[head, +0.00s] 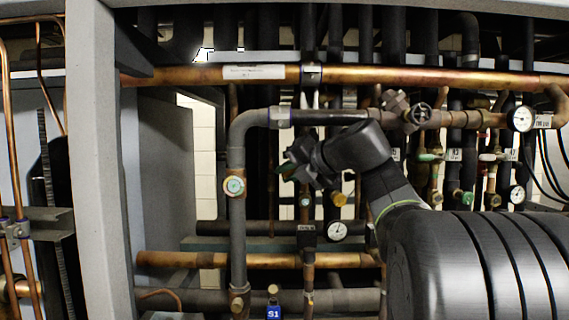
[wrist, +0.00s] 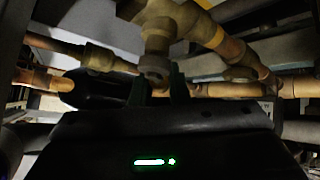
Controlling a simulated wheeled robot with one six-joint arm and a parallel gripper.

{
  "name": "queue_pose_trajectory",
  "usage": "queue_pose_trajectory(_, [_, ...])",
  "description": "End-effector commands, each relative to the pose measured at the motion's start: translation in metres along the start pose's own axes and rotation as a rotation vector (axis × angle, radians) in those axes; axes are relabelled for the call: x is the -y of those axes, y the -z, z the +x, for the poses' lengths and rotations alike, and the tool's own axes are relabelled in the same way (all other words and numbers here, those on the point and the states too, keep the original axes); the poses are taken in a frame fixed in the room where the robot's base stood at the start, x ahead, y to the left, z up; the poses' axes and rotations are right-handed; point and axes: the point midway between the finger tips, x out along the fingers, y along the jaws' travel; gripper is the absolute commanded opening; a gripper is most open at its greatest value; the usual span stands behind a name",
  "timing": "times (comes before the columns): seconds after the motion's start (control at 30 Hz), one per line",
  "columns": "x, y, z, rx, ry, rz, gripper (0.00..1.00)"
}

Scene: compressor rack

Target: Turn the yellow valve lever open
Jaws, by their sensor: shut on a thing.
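My gripper (head: 292,168) is at the pipes left of centre in the head view, reaching in from the right. In the wrist view, its two dark fingers (wrist: 160,90) stand close together just below a brass valve fitting (wrist: 155,40) with a round end. The fingers are shut on a narrow part there, which I take to be the valve lever. The lever's yellow colour does not show clearly in either view, as my gripper and dim light hide most of it.
A copper pipe (head: 400,76) crosses above my arm. An orange-yellow knob (head: 339,199) and a white gauge (head: 336,231) sit just below my gripper. The space around is crowded.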

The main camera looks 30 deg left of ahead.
Motion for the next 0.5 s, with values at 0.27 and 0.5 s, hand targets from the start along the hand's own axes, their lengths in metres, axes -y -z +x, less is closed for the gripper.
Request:
queue_pose_trajectory(0.27, [0.0086,0.0006,-0.0015,-0.030,0.109,-0.109,0.00])
queue_pose_trajectory(0.5, [0.0120,0.0007,-0.0022,-0.042,0.152,-0.151,0.00])
